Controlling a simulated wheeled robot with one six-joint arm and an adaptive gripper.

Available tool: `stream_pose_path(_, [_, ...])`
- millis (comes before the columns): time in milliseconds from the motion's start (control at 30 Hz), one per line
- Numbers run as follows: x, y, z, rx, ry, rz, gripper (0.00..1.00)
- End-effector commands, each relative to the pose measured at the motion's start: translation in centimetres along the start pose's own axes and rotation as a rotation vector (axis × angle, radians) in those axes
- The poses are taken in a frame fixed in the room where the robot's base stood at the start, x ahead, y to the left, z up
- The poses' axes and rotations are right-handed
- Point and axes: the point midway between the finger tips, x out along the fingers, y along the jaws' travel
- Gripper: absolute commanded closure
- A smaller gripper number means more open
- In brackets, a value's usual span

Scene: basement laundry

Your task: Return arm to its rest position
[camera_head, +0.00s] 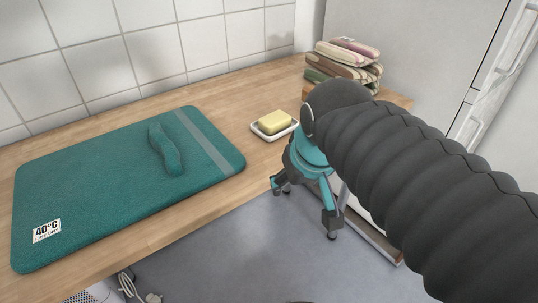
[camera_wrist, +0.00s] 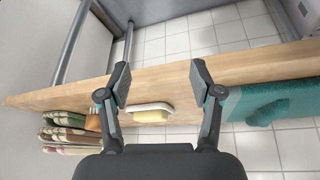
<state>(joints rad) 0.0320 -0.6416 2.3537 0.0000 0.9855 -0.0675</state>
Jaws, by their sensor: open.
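My arm comes in from the right in the head view and ends in my gripper (camera_head: 304,212), which hangs at the front edge of the wooden counter (camera_head: 262,188), to the right of the teal mat. In the wrist view my gripper (camera_wrist: 161,82) is open, with its two fingers wide apart. Nothing is between the fingertips except the counter's edge seen beyond them. A yellow soap bar (camera_head: 274,122) rests in a white dish (camera_head: 285,133) just behind the gripper, apart from it. The soap (camera_wrist: 151,115) also shows between the fingers in the wrist view.
A teal mat (camera_head: 90,180) with a label lies on the counter, with a folded teal cloth (camera_head: 165,150) on it. A stack of folded towels (camera_head: 343,62) stands at the back right. A pale cabinet (camera_head: 430,45) is at right. Open floor (camera_head: 240,255) lies below.

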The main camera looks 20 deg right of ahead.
Motion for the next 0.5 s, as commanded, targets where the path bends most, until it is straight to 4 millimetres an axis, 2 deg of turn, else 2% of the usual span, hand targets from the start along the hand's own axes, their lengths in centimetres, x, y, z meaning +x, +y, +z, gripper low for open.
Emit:
stream_pose_path(33, [0.5, -0.4, 1.4, 0.009, 0.016, -0.004, 0.35])
stream_pose_path(100, [1.2, -0.7, 2.7, 0.023, 0.033, -0.008, 0.35])
stream_pose_path(200, [1.7, -1.0, 3.8, 0.035, 0.047, -0.012, 0.35])
stream_pose_path(500, [2.0, -1.0, 4.1, 0.04, 0.049, -0.013, 0.35])
